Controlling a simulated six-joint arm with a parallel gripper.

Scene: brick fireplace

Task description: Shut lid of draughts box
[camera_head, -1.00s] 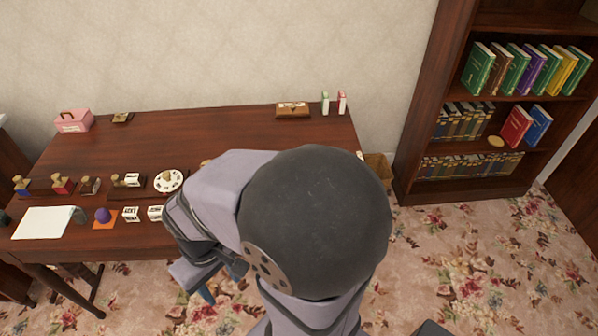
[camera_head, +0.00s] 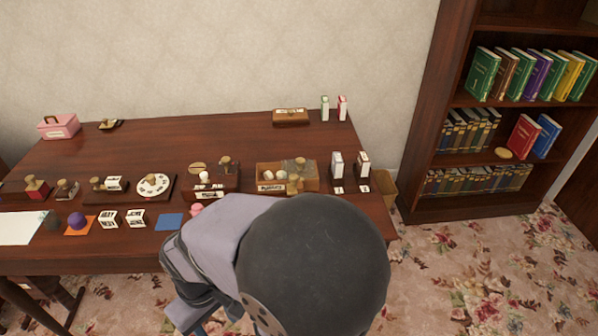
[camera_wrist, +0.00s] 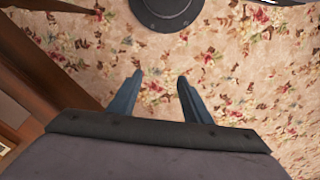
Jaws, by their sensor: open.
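An open wooden box (camera_head: 311,184) with pale round pieces inside stands near the right end of the table, with a label on its front. A smaller wooden box (camera_head: 231,183) with a label, a white ball and small fittings stands to its left. The labels are too small to read, so I cannot tell for sure which is the draughts box, nor make out its lid clearly. My gripper (camera_wrist: 158,82) is open and empty over the flowered carpet in the wrist view, away from the table. In the head view my arm hides most of it.
The dark wooden table (camera_head: 180,139) is bare toward its back middle. A closed wooden box (camera_head: 291,119) and two small upright boxes stand at its back right. White cartons (camera_head: 337,164) stand right of the open box. A bookcase (camera_head: 470,208) stands right.

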